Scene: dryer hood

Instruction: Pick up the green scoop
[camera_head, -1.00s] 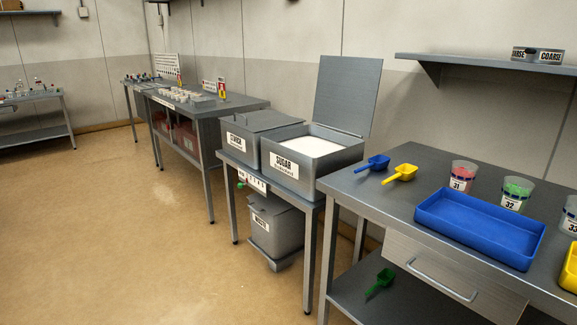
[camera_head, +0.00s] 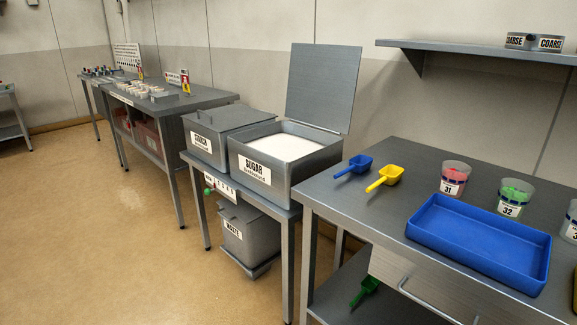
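The green scoop (camera_head: 366,290) lies on the lower shelf (camera_head: 338,300) of the near right table, below the tabletop and left of the drawer. Its lower part runs close to the picture's bottom. A second green thing (camera_head: 208,191) shows at the front of the bin stand; it is too small to tell what it is. Neither of my grippers is in the picture.
The table (camera_head: 400,165) bears a blue scoop (camera_head: 354,166), a yellow scoop (camera_head: 385,178), a blue tray (camera_head: 478,240) and several cups. Left of it stand an open sugar bin (camera_head: 262,168), a starch bin (camera_head: 200,135) and a waste bin (camera_head: 245,240). The floor at left is clear.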

